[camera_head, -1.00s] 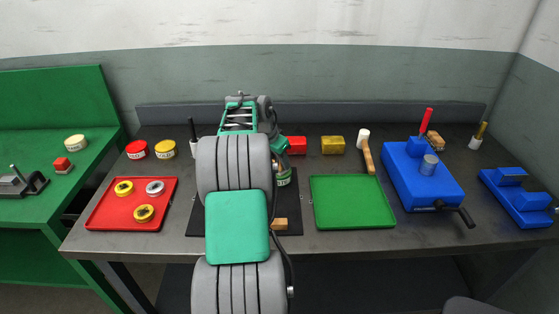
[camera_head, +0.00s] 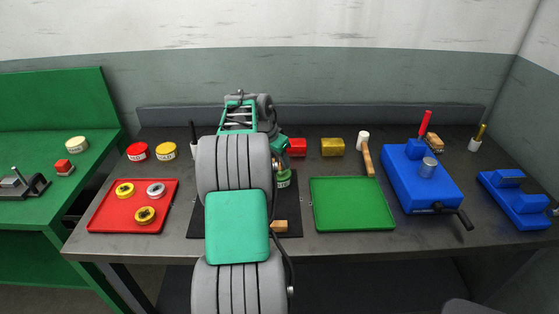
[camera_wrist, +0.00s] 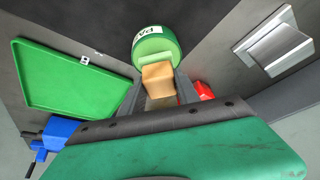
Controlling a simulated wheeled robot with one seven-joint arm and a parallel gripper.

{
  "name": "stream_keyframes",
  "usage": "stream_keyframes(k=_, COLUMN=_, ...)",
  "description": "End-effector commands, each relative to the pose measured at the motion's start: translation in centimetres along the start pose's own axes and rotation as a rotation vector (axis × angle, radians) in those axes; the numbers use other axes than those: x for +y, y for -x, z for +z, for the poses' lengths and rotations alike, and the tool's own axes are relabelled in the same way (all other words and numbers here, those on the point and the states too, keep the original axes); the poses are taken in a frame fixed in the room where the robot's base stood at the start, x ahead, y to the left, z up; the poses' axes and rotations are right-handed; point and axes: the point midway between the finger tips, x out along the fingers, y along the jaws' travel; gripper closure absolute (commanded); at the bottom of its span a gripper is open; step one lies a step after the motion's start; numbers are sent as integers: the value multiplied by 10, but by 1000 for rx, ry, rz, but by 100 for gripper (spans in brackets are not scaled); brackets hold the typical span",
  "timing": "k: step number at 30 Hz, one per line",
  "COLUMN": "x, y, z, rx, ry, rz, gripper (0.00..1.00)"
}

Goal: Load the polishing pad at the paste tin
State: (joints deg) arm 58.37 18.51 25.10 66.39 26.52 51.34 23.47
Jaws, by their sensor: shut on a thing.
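My gripper (camera_wrist: 157,90) is shut on a tan block, which I take to be the polishing pad (camera_wrist: 157,76), in the wrist view. The paste tin (camera_wrist: 154,42) is green with a white label and lies just beyond the pad's far end. A pale strip shows where pad and tin meet in the picture. I cannot tell whether they touch. In the head view the tin (camera_head: 284,179) stands on the dark mat, partly behind my arm.
A red tray (camera_head: 105,212) with several round pieces is at left and a green tray (camera_head: 352,204) at right. A blue vise (camera_head: 422,178) is farther right. A wooden block (camera_head: 280,226) lies near the front.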

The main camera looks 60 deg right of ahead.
Motion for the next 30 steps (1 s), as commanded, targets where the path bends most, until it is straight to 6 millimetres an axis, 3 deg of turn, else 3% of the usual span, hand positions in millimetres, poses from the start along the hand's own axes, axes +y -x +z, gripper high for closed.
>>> stream_keyframes(k=15, x=0, y=50, z=-21, rx=2, ry=-1, rz=-1, gripper=94)
stream_keyframes(k=26, x=-2, y=51, z=-20, rx=2, ry=2, rz=-3, gripper=94)
stream_keyframes(k=30, x=-22, y=58, z=-5, rx=2, ry=42, rz=-19, gripper=94)
